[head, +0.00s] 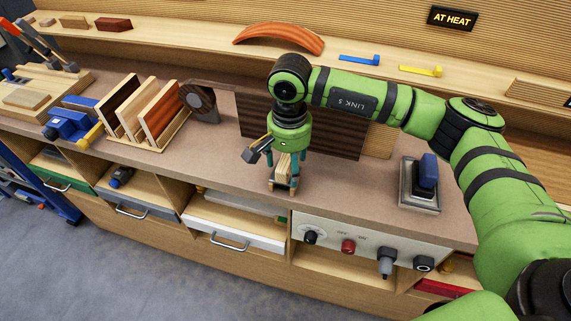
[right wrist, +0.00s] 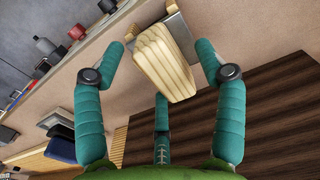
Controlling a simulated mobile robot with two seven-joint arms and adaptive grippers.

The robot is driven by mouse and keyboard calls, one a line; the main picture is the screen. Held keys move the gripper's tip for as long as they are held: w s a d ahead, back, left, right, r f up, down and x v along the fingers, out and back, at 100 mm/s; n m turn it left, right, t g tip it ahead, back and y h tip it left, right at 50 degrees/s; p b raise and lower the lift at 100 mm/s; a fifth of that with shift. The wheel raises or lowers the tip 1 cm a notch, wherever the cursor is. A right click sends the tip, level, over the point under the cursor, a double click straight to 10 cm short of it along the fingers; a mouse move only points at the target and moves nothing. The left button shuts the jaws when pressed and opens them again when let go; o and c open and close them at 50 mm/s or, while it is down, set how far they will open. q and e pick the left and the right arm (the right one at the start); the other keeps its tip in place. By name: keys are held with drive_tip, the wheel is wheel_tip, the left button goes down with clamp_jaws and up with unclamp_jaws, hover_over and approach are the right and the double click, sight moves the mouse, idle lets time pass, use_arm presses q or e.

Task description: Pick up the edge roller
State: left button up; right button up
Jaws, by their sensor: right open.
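The edge roller (head: 283,171) appears to be the pale layered-wood block with a grey metal part on the bench, near its front edge, below my right gripper (head: 284,182). In the right wrist view, its wooden block (right wrist: 160,62) lies between the teal fingers of my right gripper (right wrist: 160,55). The fingers are spread, with gaps at both sides of the block. A grey metal part (right wrist: 172,30) shows at the block's far end. My left gripper is not in view.
A dark veneer panel (head: 330,138) lies just behind the roller. A blue-handled iron (head: 427,172) stands on a metal plate at right. A control panel (head: 370,248) with knobs is below the bench edge. Veneer samples (head: 160,110) stand in a rack at left.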

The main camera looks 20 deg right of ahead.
drive_tip(key=shift+f, duration=0.25)
clamp_jaws()
drive_tip(key=shift+r, duration=0.15)
